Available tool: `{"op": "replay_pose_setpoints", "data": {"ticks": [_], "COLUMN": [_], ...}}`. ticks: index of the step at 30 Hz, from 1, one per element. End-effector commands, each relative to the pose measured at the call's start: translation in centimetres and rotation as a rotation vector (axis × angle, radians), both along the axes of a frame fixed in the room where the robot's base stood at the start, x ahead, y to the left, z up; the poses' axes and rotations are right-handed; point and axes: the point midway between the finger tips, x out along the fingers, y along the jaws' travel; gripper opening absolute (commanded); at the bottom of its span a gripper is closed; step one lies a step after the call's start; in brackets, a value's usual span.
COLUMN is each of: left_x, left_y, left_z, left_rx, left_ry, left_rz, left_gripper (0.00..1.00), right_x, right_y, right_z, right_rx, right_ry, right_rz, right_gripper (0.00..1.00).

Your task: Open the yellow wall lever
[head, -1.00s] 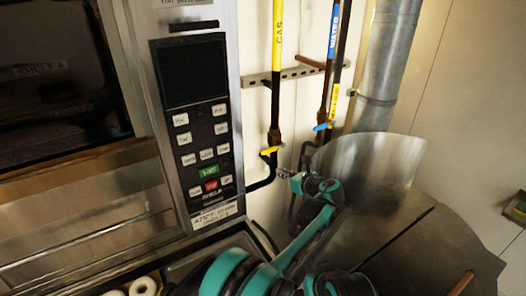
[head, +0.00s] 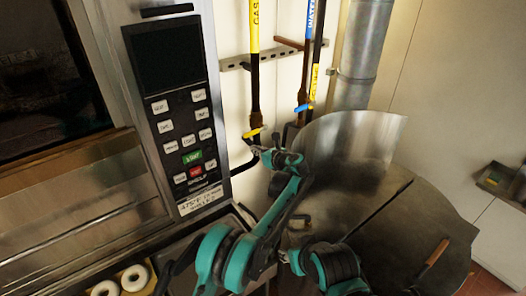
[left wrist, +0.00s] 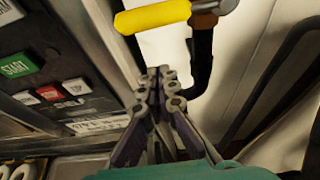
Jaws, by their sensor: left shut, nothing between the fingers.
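The yellow wall lever (head: 252,133) sits on the lower end of the gas pipe, on the wall right of the oven panel. It also shows at the top of the left wrist view (left wrist: 152,16), lying roughly level across the dark pipe. My left gripper (head: 254,147) is just below the lever in the head view. In the left wrist view its fingers (left wrist: 158,72) are shut and empty, with the tips under the lever and a visible gap between.
A blue lever (head: 304,107) is on the water pipe to the right. The oven control panel (head: 180,110) stands close on the left. A large round metal kettle (head: 345,150) is at the right. Bagels (head: 134,278) lie at the bottom left.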

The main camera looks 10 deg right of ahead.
Motion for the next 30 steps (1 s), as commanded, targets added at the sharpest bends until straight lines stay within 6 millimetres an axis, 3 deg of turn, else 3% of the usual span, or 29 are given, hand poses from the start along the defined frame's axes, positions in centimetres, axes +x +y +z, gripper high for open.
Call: {"op": "replay_pose_setpoints", "data": {"ticks": [2, 6, 12, 30], "left_x": [1.5, 1.3, 1.3, 1.2], "left_y": [0.7, 0.5, 0.5, 1.2], "left_z": [-0.5, 2.0, 3.4, 3.7], "left_rx": [-0.001, 0.000, -0.001, 0.030], "left_ry": [0.000, 0.000, 0.001, 0.012], "left_rz": [0.001, -0.001, -0.001, 0.000], "left_gripper": [0.00, 0.00, 0.00, 0.00], "right_x": [0.0, 0.0, 0.0, 0.0], "right_y": [0.0, 0.0, 0.0, 0.0], "right_z": [0.4, 1.1, 1.4, 1.2], "right_rx": [0.000, 0.000, 0.000, 0.000], "right_ry": [0.000, 0.000, 0.000, 0.000], "right_rz": [0.000, 0.000, 0.000, 0.000], "right_gripper": [0.40, 0.40, 0.40, 0.40]}}
